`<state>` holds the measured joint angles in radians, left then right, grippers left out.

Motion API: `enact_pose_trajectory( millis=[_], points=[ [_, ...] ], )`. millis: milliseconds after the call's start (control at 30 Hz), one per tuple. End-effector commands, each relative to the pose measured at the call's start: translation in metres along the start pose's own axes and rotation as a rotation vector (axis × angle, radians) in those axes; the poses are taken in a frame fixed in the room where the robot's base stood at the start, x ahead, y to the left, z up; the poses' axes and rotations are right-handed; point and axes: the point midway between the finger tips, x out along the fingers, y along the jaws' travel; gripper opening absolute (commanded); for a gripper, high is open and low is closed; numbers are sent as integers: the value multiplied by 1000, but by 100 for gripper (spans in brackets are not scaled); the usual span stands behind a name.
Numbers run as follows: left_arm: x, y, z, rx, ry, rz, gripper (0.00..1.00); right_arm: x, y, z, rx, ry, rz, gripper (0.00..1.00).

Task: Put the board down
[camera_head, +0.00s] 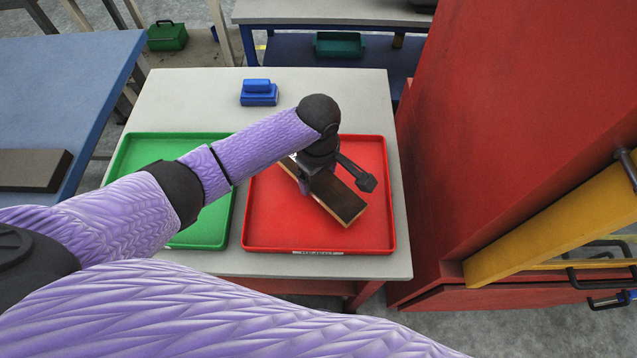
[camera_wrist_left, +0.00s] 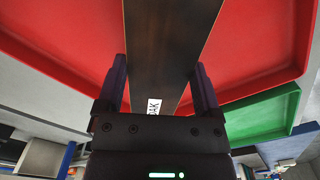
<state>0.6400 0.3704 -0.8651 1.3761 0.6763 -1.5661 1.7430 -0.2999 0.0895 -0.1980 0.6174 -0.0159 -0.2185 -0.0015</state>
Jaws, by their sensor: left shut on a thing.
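The board (camera_head: 340,199) is a dark brown plank with lighter edges. It lies slanted over the red tray (camera_head: 275,235), and part of it is hidden under my left gripper (camera_head: 315,180). In the left wrist view, the board (camera_wrist_left: 168,45) runs between the two fingers of the left gripper (camera_wrist_left: 158,85), with a small white label near the palm. The left gripper is shut on it. I cannot tell whether the board touches the tray floor. My right gripper is not in view.
A green tray (camera_head: 205,232) sits left of the red one on the pale table (camera_head: 200,90). A blue object (camera_head: 259,93) stands at the back. A large red machine (camera_head: 500,110) with a yellow part is at the right. Another dark plank (camera_head: 32,169) lies on a blue table.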

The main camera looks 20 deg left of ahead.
Motion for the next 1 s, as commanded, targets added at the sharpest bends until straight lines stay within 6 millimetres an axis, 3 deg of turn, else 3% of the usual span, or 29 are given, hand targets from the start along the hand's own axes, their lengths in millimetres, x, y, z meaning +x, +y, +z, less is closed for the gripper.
enact_pose_trajectory(
  millis=[133, 467, 500, 533, 567, 833, 1000],
  points=[
    [31, 0, 0, 1, 0, -3, 18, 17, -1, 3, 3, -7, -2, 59],
    [31, 0, 0, 2, 0, 1, 18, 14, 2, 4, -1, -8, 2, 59],
    [32, 0, 0, 2, 0, 1, 89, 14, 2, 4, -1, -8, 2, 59],
    [31, 0, 0, 2, 0, 1, 95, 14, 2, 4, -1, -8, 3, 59],
    [31, 0, 0, 2, 0, 1, 100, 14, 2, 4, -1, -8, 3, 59],
    [26, 0, 0, 2, 1, 2, 100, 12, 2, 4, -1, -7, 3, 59],
    [-21, 1, 0, 3, 1, 5, 100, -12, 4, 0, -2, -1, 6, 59]
  ],
)
